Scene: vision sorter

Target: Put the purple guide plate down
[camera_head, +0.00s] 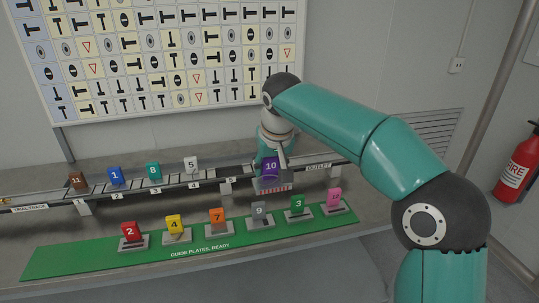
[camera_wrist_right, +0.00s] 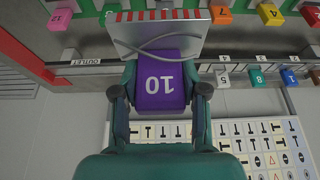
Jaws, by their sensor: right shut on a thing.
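The purple guide plate (camera_head: 270,167), marked 10, is at the track (camera_head: 205,182), between the "5" label and the outlet label. My right gripper (camera_head: 273,149) is shut on its purple block from above. In the right wrist view the purple block (camera_wrist_right: 160,82) sits between the two fingers (camera_wrist_right: 160,97), with its grey metal plate (camera_wrist_right: 130,30) beyond, edged in red and white stripes. The metal plate overlaps the track's front in the head view. I cannot tell whether it rests on the track or hangs just above it. My left gripper is not in view.
Brown 11 (camera_head: 77,180), blue 1 (camera_head: 115,174), teal 8 (camera_head: 153,171) and white 5 (camera_head: 191,164) blocks stand on the track to the left. A green mat (camera_head: 90,255) in front holds several numbered plates. A symbol board (camera_head: 160,50) hangs behind.

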